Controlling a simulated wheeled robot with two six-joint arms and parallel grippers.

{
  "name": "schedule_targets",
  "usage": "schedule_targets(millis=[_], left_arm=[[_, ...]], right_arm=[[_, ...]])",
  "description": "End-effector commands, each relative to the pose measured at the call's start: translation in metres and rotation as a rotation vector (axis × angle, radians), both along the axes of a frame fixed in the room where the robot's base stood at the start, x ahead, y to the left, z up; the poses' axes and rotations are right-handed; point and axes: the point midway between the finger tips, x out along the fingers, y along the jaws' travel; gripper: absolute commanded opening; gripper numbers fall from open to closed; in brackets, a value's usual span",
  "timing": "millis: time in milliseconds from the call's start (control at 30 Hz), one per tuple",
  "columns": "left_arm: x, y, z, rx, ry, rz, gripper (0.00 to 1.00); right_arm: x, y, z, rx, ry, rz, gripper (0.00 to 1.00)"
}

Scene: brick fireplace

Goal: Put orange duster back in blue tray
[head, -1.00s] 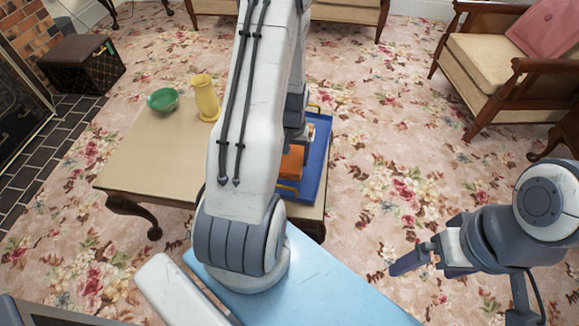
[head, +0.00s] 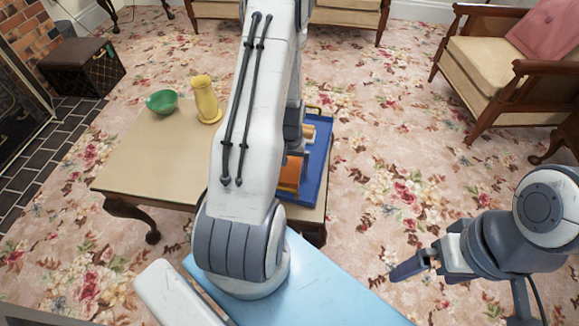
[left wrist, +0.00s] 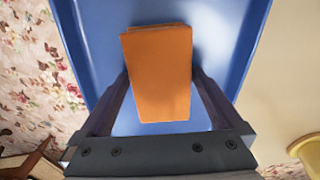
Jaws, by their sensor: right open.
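The orange duster (head: 290,174) is at the blue tray (head: 325,160), partly hidden by my left arm in the head view. In the left wrist view the duster (left wrist: 158,75) lies between the two fingers of my left gripper (left wrist: 160,80), with the blue tray floor (left wrist: 95,30) behind it. The fingertips are close to its two sides; whether they press on it I cannot tell. How the duster meets the tray floor is hidden. My right gripper (head: 412,266) is open and empty over the carpet at the right.
The tray stands on the right end of a beige table (head: 150,165). A green bowl (head: 162,102) and a yellow vase (head: 206,99) stand on its far left part. A wooden armchair (head: 500,65) is at the upper right. The carpet right of the table is clear.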

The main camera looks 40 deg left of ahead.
Motion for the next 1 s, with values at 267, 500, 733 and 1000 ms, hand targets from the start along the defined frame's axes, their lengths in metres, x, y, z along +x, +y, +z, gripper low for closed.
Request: schedule_targets(millis=[267, 500, 733, 1000], left_arm=[[0.000, 0.000, 0.011, 0.001, -0.002, 0.000, 1.00], [0.001, 0.001, 0.061, 0.003, -0.004, 0.000, 1.00], [0.001, 0.000, 0.104, 0.002, -0.003, 0.000, 1.00], [0.000, 0.000, 0.124, 0.000, 0.000, 0.000, 1.00]], right_arm=[[0.000, 0.000, 0.005, 0.000, 0.000, 0.000, 1.00], [0.000, 0.000, 0.021, 0.000, 0.000, 0.000, 1.00], [0.000, 0.000, 0.033, 0.000, 0.000, 0.000, 1.00], [0.000, 0.000, 0.037, 0.000, 0.000, 0.000, 1.00]])
